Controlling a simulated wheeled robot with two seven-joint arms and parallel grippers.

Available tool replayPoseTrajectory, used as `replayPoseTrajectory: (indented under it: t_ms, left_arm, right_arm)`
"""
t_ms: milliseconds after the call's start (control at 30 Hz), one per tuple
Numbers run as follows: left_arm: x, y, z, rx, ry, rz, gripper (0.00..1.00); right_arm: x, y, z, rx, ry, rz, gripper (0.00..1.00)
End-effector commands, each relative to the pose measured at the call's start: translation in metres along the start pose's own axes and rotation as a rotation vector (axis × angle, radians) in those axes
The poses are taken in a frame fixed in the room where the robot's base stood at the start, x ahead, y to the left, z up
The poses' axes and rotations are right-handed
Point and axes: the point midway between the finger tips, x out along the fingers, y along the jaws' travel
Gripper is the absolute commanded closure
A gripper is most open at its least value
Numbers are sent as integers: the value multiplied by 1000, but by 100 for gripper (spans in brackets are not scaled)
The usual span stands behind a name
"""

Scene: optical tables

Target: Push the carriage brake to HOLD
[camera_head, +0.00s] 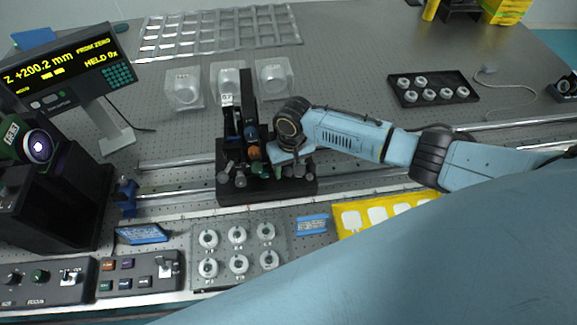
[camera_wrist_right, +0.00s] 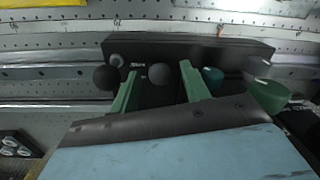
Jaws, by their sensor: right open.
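The black carriage (camera_head: 232,193) sits across the rails at the middle of the bench, with several knobs and levers along its front. My right gripper (camera_head: 281,168) reaches it from the right, low over its right part. In the right wrist view the gripper (camera_wrist_right: 158,73) is open, its two green fingers apart. A dark ball knob (camera_wrist_right: 159,73) shows between the fingertips, with no visible grip on it. Another dark ball (camera_wrist_right: 105,77) is left of the fingers, near small white lettering too blurred to read for certain. Which knob is the brake, I cannot tell. My left gripper is out of view.
A display (camera_head: 70,72) reads Z +200.2 mm, FROM ZERO and HELD 0x. Clear cups (camera_head: 274,78) stand behind the carriage. A plate of round parts (camera_head: 239,252) lies in front, with a yellow tray (camera_head: 349,222) to its right. A black tray (camera_head: 434,90) is at back right.

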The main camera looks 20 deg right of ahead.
Motion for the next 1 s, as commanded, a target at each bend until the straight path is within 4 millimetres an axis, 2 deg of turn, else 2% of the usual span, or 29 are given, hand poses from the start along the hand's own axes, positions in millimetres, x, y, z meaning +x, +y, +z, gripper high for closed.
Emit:
replayPoseTrajectory:
  t_ms: [233,567,833,1000]
  left_arm:
    - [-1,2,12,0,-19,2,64]
    - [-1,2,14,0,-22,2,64]
    - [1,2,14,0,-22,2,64]
    - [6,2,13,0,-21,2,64]
  right_arm:
    - [0,0,0,0,0,0,55]
    - [0,0,0,0,0,0,98]
    - [-1,0,-3,3,-27,-8,98]
    - [-2,2,-9,11,-104,-30,98]
